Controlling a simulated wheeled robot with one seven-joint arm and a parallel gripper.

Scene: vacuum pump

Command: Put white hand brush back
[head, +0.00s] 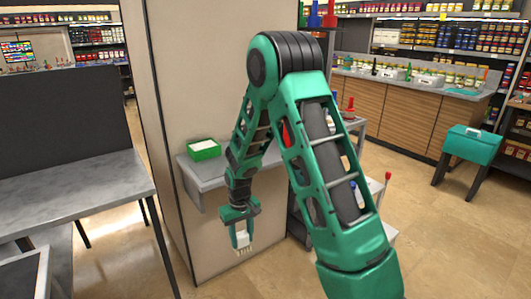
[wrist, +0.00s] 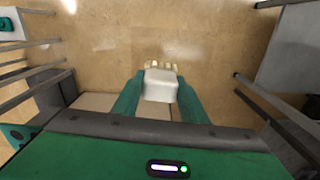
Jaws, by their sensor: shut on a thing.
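The white hand brush (head: 244,242) is in my gripper (head: 241,234), held in the air in front of the pale panel and below the grey shelf. In the wrist view the brush (wrist: 161,84) sits between the two green fingers of my gripper (wrist: 159,96), which are shut on its sides. Its pale bristle tufts stick out past the fingertips, over the floor. The rest of the brush is hidden behind the gripper body.
A grey shelf (head: 212,182) on the panel holds a green box (head: 204,149) with a white top or contents. A grey table (head: 70,197) stands at the left. Shelving with bottles is partly hidden behind my arm. Open floor (head: 440,222) lies to the right.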

